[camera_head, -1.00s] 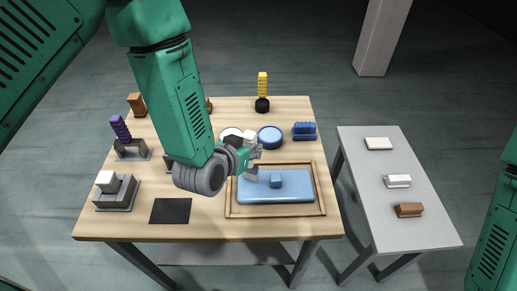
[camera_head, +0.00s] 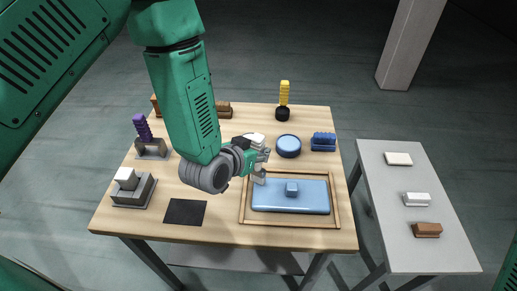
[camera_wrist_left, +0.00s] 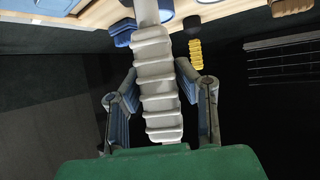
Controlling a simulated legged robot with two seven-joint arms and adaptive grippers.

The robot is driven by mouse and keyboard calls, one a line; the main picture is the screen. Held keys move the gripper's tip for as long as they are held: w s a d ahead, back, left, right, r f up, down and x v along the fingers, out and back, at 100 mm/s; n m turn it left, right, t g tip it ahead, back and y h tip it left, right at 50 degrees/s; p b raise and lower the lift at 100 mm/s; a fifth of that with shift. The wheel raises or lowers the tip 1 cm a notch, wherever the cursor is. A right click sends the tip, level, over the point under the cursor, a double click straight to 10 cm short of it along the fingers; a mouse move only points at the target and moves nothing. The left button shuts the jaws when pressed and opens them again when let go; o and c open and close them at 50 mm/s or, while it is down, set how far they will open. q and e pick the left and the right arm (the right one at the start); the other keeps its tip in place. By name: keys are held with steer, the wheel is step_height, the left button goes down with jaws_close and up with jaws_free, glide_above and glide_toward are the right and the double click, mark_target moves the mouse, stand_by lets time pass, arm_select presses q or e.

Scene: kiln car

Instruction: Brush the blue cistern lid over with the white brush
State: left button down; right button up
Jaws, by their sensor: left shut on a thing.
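The blue cistern lid (camera_head: 310,199) lies flat in a shallow wooden-rimmed tray (camera_head: 337,212), its square knob (camera_head: 292,189) on top. My left gripper (camera_head: 262,162) is over the tray's far left corner and shut on the white brush (camera_wrist_left: 158,90). The brush's ribbed handle stands between the fingers in the left wrist view. In the head view the gripper covers most of the brush; a pale part shows just below the fingers near the lid's far left corner. I cannot tell whether it touches the lid. My right gripper is out of view.
A purple-handled brush (camera_head: 142,128), a grey block holder (camera_head: 134,190) and a dark mat (camera_head: 185,212) are left. A grey side table (camera_head: 400,185) holds several small blocks.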

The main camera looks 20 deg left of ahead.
arm_select(q)
steer(key=shift+f, duration=0.2)
stand_by(0.3)
steer(key=s, duration=0.1)
steer(key=s+d, duration=0.1)
steer(key=s, duration=0.1)
steer(key=shift+s, duration=0.2)
stand_by(0.6)
steer(key=s+d, duration=0.1)
steer(key=d, duration=0.5)
steer(key=shift+s+d+p, duration=0.15)
steer(key=shift+s+p, duration=0.05)
steer(key=shift+p, duration=0.25)
